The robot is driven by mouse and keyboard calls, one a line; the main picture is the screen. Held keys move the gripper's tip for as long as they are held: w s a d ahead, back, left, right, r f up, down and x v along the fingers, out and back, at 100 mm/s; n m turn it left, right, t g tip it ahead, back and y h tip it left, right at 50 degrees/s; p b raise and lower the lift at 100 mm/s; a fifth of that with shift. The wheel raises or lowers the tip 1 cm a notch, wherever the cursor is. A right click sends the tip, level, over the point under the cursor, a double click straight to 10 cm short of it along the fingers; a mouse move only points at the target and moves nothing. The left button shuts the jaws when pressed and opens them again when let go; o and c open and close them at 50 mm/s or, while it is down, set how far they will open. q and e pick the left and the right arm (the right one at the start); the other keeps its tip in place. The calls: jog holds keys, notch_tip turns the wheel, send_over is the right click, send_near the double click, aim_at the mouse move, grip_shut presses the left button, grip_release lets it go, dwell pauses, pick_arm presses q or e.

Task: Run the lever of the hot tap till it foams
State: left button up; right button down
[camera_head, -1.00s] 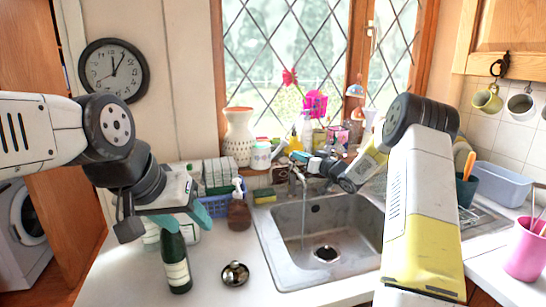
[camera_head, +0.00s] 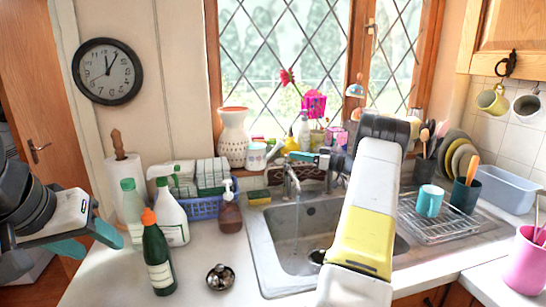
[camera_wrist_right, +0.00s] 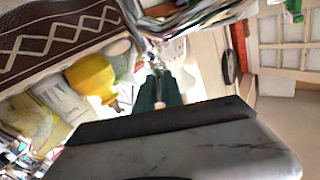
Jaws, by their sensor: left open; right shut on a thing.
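The chrome tap (camera_head: 290,178) stands at the back edge of the metal sink (camera_head: 262,245), its spout over the basin. My right gripper (camera_head: 312,159) reaches the tap from the right, partly hidden by my arm. In the right wrist view its dark teal fingers (camera_wrist_right: 160,92) are shut on a small piece, which seems to be the tap's lever. The lever itself is mostly hidden. A thin stream below the spout is too faint to judge, and I see no clear foam. My left gripper (camera_head: 92,240) is open and empty at the left, away from the sink.
A green bottle (camera_head: 158,258), a white spray bottle (camera_head: 172,218), a soap dispenser (camera_head: 230,212) and a metal strainer (camera_head: 220,279) stand left of the sink. A sponge (camera_head: 259,197) lies behind it. A drying rack (camera_head: 440,226) with a turquoise mug (camera_head: 429,201) is at the right.

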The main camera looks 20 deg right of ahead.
jog(key=shift+w+a+r, duration=0.15)
jog(key=shift+a, duration=0.2)
jog(key=c, duration=1.5)
grip_release()
jog(key=shift+w, duration=0.1)
jog(key=shift+o, duration=0.2)
jog(key=shift+d, duration=0.1)
jog(key=shift+r, duration=0.3)
notch_tip(320, 180, up, 3)
jog(key=shift+r, duration=0.1)
jog(key=s+a, duration=0.4)
jog(key=s, duration=0.3)
jog(key=s+a+r, duration=0.1)
jog(key=s+a, duration=0.2)
jog(key=s, duration=0.4)
jog(key=shift+a, duration=0.4)
jog(key=shift+s, duration=0.1)
